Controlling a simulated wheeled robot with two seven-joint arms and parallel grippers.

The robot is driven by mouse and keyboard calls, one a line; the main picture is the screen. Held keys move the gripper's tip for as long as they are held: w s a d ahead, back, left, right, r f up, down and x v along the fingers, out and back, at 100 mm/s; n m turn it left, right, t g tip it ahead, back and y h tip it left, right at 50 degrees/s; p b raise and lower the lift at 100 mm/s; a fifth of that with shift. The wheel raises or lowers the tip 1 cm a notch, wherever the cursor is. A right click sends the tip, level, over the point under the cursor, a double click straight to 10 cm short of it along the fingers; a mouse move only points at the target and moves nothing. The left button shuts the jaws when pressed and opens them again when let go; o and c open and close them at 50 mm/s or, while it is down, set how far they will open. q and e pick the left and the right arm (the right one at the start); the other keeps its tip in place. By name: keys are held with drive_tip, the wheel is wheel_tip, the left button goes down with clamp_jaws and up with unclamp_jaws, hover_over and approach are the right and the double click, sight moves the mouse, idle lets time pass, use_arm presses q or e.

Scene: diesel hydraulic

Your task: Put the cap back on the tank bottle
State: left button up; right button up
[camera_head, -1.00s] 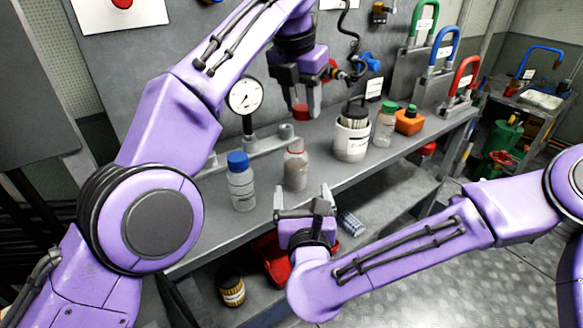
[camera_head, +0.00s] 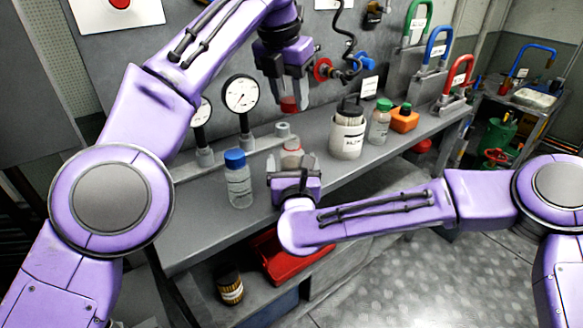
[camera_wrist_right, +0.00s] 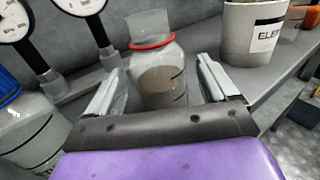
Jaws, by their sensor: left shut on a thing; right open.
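My left gripper (camera_head: 288,100) is shut on a small red cap (camera_head: 289,104) and holds it above the shelf, in front of the grey panel. The tank bottle (camera_head: 291,153), clear with grey-brown contents, stands upright and uncapped on the shelf below the cap. In the right wrist view the bottle (camera_wrist_right: 160,80) shows a red ring around its neck and stands between the fingers. My right gripper (camera_head: 291,178) is open just in front of the bottle; its fingers (camera_wrist_right: 158,92) lie either side of it. In the head view this gripper hides the bottle's lower part.
A blue-capped bottle (camera_head: 238,180) stands to the left. A white labelled container (camera_head: 347,135), a green-capped bottle (camera_head: 379,122) and an orange container (camera_head: 404,119) stand to the right. Pressure gauges (camera_head: 240,94) rise behind. A red bin (camera_head: 283,258) sits below the shelf.

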drive_tip(key=shift+w+a, duration=0.1)
drive_tip(key=shift+w, duration=1.3)
use_arm(q)
drive_tip(key=shift+d, duration=0.1)
use_arm(e)
drive_tip(key=c, duration=1.5)
use_arm(q)
hover_over(294, 138)
drive_tip(key=shift+s+a+f, duration=0.1)
drive_tip(key=shift+a+f, duration=0.05)
drive_tip(key=shift+f, duration=1.1)
drive_tip(key=shift+a+f, duration=0.1)
drive_tip(key=shift+f, duration=1.1)
drive_tip(key=shift+f, duration=0.15)
drive_tip(key=shift+f, duration=0.75)
drive_tip(key=shift+f, duration=0.55)
use_arm(e)
clamp_jaws()
use_arm(q)
drive_tip(key=m+g+h, duration=0.1)
drive_tip(key=m, duration=0.5)
drive_tip(key=shift+m, duration=0.3)
